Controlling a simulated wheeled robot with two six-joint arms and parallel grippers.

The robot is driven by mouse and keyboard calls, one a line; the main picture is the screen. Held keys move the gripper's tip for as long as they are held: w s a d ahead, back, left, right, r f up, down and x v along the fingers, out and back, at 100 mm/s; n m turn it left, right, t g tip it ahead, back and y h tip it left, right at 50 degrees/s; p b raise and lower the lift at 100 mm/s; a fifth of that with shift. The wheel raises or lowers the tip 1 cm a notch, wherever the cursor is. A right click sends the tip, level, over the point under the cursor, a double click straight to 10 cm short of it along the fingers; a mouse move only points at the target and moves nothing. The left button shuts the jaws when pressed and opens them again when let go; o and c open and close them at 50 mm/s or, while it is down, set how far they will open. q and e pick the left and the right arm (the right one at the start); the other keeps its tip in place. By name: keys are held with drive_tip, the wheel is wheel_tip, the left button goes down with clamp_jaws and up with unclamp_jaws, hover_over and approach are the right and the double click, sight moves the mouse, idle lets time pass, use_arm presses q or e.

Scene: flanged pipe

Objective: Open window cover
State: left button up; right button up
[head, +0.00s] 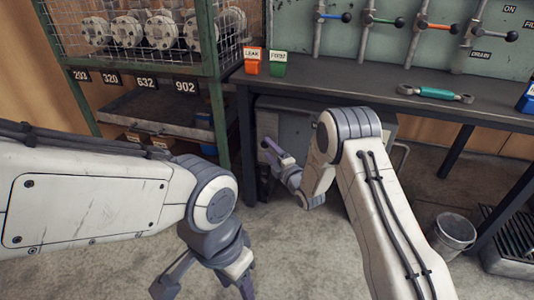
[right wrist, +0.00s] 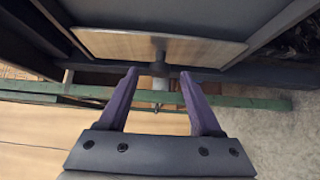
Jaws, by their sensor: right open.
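No part is plainly marked as the window cover. In the right wrist view a flat tan panel (right wrist: 160,46) with a thin pale edge lies ahead of my gripper, and a grey stub (right wrist: 159,68) stands at its near edge. My right gripper (right wrist: 158,72) is open, its purple fingers on either side of the stub; I cannot tell whether they touch it. In the head view my right gripper (head: 267,156) is under the bench, beside a grey cabinet (head: 290,120) partly hidden by my arm. My left gripper (head: 205,288) hangs open and empty over the floor.
The dark bench (head: 350,88) overhangs my right gripper. A green rack (head: 215,90) with flanged pipe parts stands at left. A bucket (head: 454,236) stands at right.

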drive_tip(key=shift+b+x, duration=0.3)
drive_tip(key=shift+x, duration=0.9)
clamp_jaws()
idle(0.6)
